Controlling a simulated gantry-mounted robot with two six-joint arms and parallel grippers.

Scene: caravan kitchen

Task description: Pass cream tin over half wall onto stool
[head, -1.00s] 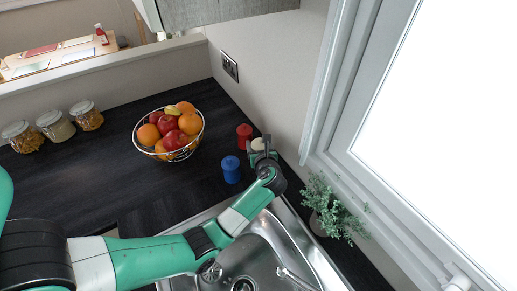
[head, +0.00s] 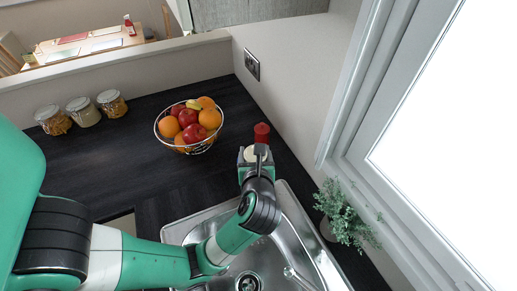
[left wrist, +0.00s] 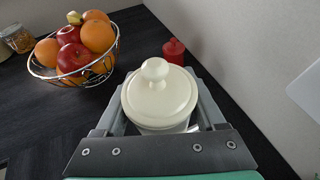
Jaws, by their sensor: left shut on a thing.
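The cream tin (left wrist: 158,100), with a round knobbed lid, sits between my left gripper's fingers in the left wrist view. In the head view only a little of the cream tin (head: 252,154) shows. My left gripper (head: 255,156) is shut on it, near the sink's back edge and just in front of the red tin (head: 262,132). I cannot tell how far the tin is above the counter. The half wall (head: 120,73) runs along the far side of the counter. No stool shows in these views. My right gripper is not in view.
A wire fruit bowl (head: 190,125) stands left of the gripper, towards the half wall. Several glass jars (head: 82,111) stand at the left. A potted plant (head: 345,215) is by the window. Beyond the wall is a table (head: 88,43) with a red bottle (head: 129,26).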

